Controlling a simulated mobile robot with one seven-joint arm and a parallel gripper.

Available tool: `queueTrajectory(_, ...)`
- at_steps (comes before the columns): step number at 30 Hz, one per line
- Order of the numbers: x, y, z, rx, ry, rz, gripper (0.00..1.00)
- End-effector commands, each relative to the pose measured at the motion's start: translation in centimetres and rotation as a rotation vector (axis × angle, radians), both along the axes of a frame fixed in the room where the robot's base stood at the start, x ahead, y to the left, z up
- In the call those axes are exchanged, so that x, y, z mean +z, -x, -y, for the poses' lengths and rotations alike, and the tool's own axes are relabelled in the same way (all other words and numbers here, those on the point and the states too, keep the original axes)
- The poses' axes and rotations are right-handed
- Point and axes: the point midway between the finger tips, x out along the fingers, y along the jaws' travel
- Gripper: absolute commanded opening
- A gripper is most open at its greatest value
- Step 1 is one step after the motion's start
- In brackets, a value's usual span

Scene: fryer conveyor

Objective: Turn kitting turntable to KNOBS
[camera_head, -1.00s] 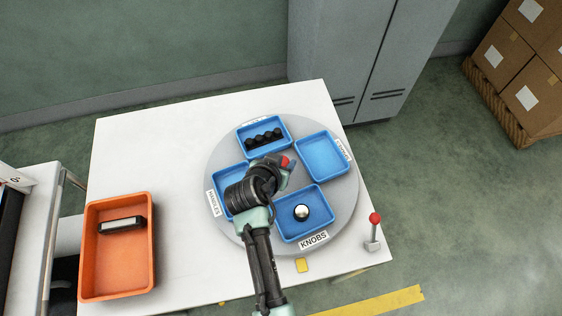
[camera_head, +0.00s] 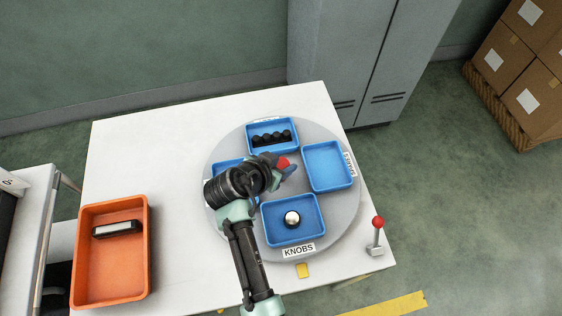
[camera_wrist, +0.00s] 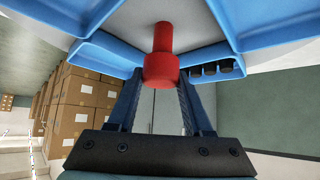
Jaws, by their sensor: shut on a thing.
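The round grey turntable (camera_head: 344,218) carries several blue bins. The KNOBS label (camera_head: 299,251) is at its front edge, just above a yellow marker (camera_head: 303,270) on the table. The KNOBS bin (camera_head: 272,235) holds one round silver knob (camera_head: 292,218). My gripper (camera_head: 290,169) is over the turntable's middle.
The back bin (camera_head: 294,147) holds several black pieces; the right bin (camera_head: 327,164) looks empty. An orange bin (camera_head: 110,270) with a dark-and-white part stands at left. A red-topped lever (camera_head: 377,235) stands at the table's right corner. Grey cabinets stand behind.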

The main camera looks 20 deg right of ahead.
Motion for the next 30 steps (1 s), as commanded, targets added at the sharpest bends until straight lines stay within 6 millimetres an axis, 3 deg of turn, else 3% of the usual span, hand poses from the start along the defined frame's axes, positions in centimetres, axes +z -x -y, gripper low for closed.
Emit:
queueTrajectory(5,0.0,0.0,0.0,0.001,-0.002,-0.001,0.0)
queueTrajectory(6,0.0,0.0,0.0,0.001,-0.002,-0.001,0.52)
queueTrajectory(11,0.0,0.0,0.0,0.001,-0.001,0.0,0.81)
queueTrajectory(23,0.4,0.3,-0.3,0.001,0.0,0.001,0.81)
queueTrajectory(30,3.1,2.0,-2.4,0.004,-0.001,0.002,0.81)
